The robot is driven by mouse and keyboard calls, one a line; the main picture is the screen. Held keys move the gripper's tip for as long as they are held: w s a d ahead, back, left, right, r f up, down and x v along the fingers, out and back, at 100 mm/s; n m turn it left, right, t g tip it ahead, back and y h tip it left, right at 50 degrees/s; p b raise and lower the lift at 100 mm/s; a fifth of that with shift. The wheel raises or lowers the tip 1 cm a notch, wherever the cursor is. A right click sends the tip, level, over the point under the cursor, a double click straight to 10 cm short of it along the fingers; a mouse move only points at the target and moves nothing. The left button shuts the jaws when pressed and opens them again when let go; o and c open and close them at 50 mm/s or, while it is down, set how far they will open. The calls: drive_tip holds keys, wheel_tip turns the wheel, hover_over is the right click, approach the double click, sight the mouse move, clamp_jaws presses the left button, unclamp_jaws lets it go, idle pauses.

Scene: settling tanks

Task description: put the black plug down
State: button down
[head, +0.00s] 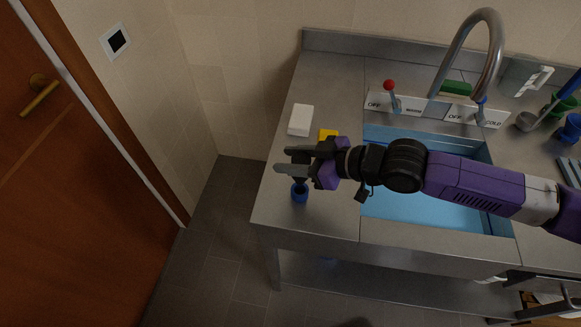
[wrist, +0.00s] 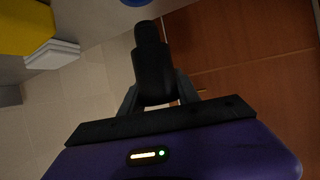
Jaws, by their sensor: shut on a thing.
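The black plug (wrist: 152,68) is a dark, stepped cylinder with a narrower end. In the wrist view it sits between the two fingers of my gripper (wrist: 156,92), narrow end pointing away from the palm. There the plug is hard to tell from the dark fingers. Whether it touches anything below cannot be told.
A white block (head: 300,120) and a yellow block (head: 328,134) stand behind my gripper. The blue sink basin (head: 385,205) lies to the right, with a tall tap (head: 494,50) behind it. The counter's left edge is close, with floor and a brown door (head: 80,170) beyond.

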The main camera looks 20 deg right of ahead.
drive_tip(key=shift+f, duration=1.85)
drive_tip(key=shift+f, duration=0.1)
drive_tip(key=shift+f, duration=0.45)
drive_tip(key=shift+f, duration=0.1)
drive_tip(key=c, duration=0.9)
unclamp_jaws()
drive_tip(key=shift+r, duration=0.3)
drive_tip(key=v, duration=0.4)
drive_tip(key=b+v, duration=0.1)
drive_tip(key=v, duration=0.3)
drive_tip(key=b+v, duration=0.1)
drive_tip(key=v, duration=0.3)
drive_tip(key=shift+r, duration=0.3)
